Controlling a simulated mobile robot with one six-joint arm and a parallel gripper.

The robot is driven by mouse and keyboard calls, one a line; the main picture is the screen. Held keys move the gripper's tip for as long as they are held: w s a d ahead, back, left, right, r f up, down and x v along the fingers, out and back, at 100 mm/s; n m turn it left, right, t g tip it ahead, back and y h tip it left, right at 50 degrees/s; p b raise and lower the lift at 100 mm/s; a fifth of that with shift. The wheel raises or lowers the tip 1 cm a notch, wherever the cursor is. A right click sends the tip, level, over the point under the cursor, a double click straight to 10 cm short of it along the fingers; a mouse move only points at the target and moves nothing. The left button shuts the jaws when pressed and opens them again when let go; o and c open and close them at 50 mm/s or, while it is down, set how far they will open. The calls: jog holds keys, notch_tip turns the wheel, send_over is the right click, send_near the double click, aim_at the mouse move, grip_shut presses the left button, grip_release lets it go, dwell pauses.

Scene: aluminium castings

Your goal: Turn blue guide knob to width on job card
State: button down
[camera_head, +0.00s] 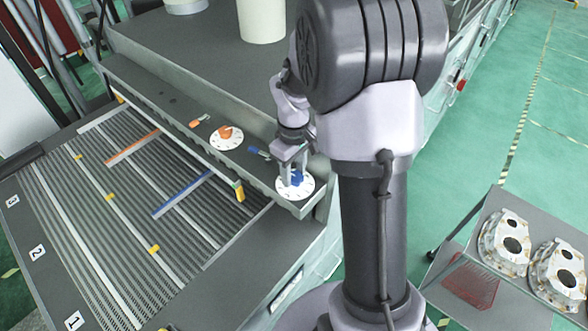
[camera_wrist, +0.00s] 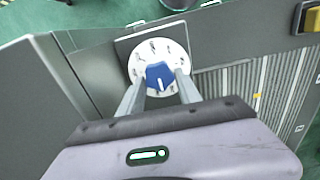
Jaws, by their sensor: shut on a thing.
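The blue guide knob (camera_head: 297,178) sits on a white round dial at the right end of the grey ledge. My gripper (camera_head: 292,172) reaches down over it and is shut on it. In the wrist view the blue knob (camera_wrist: 160,77) lies between my gripper's two fingers (camera_wrist: 161,88), with a white pointer mark on it. The white dial (camera_wrist: 151,48) has marks around its rim, too small to read. A blue guide bar (camera_head: 182,194) lies across the ribbed bed. I cannot make out a job card in either view.
An orange knob (camera_head: 225,132) on its own white dial stands further left on the ledge. An orange bar (camera_head: 132,147) crosses the ribbed bed. At the right, a grey cart (camera_head: 478,246) carries metal castings (camera_head: 506,240). Green floor lies open beyond it.

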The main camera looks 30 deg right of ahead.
aim_at(293, 175)
jog(key=shift+n, duration=1.6)
jog(key=c, duration=0.8)
grip_release()
jog(key=shift+c, duration=0.2)
jog(key=shift+r, duration=0.1)
notch_tip(293, 175, up, 17)
jog(key=p, duration=0.1)
jog(key=shift+r, duration=0.15)
